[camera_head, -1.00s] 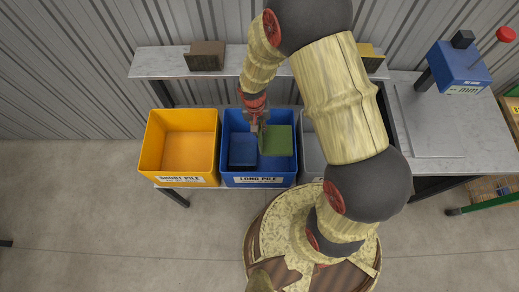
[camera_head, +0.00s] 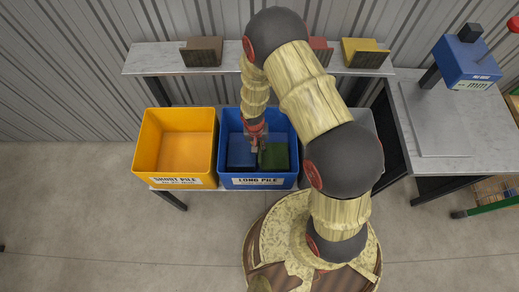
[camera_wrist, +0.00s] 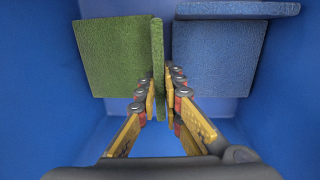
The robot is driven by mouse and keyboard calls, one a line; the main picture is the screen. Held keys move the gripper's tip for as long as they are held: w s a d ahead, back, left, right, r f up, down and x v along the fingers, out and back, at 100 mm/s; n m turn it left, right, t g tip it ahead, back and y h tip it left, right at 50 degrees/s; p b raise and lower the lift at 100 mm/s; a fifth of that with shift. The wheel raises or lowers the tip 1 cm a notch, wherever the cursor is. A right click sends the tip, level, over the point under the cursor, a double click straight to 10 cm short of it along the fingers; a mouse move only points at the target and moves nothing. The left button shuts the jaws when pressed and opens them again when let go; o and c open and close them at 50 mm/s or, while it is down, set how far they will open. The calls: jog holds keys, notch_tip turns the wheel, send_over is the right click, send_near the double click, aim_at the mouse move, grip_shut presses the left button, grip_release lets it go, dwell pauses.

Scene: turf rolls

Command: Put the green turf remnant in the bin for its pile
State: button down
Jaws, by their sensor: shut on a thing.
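The green turf remnant (camera_head: 276,157) is an angled piece inside the blue bin labelled LONG PILE (camera_head: 226,181), in its right part. In the wrist view the remnant (camera_wrist: 112,58) shows a broad face and an upright flange. My gripper (camera_head: 259,147) reaches down into that bin. In the wrist view my gripper (camera_wrist: 164,88) is shut on the flange of the green remnant. A blue turf piece (camera_head: 241,151) lies in the same bin, just left of the green one; it also shows in the wrist view (camera_wrist: 218,55). I cannot tell whether the green remnant touches the bin floor.
An empty yellow bin labelled SHORT PILE (camera_head: 149,168) stands at left. A grey bin (camera_head: 366,128) at right is partly hidden behind my arm. The shelf behind (camera_head: 150,60) holds brown (camera_head: 203,51), red (camera_head: 320,50) and yellow (camera_head: 363,52) pieces. A blue device (camera_head: 466,63) stands at right.

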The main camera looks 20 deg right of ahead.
jog(key=shift+f, duration=0.6)
jog(key=shift+f, duration=0.1)
jog(key=c, duration=1.9)
grip_release()
notch_tip(320, 180, up, 39)
jog(key=d+n+t+p, duration=0.1)
jog(key=d+t+p, duration=0.1)
jog(key=t+p, duration=0.15)
jog(key=s+r+n, duration=0.1)
jog(key=s+r, duration=0.4)
jog(key=s+d+r+t, duration=0.1)
jog(key=s+r, duration=0.4)
jog(key=r, duration=0.1)
jog(key=s+r+n+t+y, duration=0.1)
jog(key=s+r, duration=0.4)
jog(key=s, duration=0.1)
jog(key=shift+d+r+n+t, duration=0.15)
jog(key=shift+d+n+t, duration=0.05)
jog(key=shift+n+t, duration=0.1)
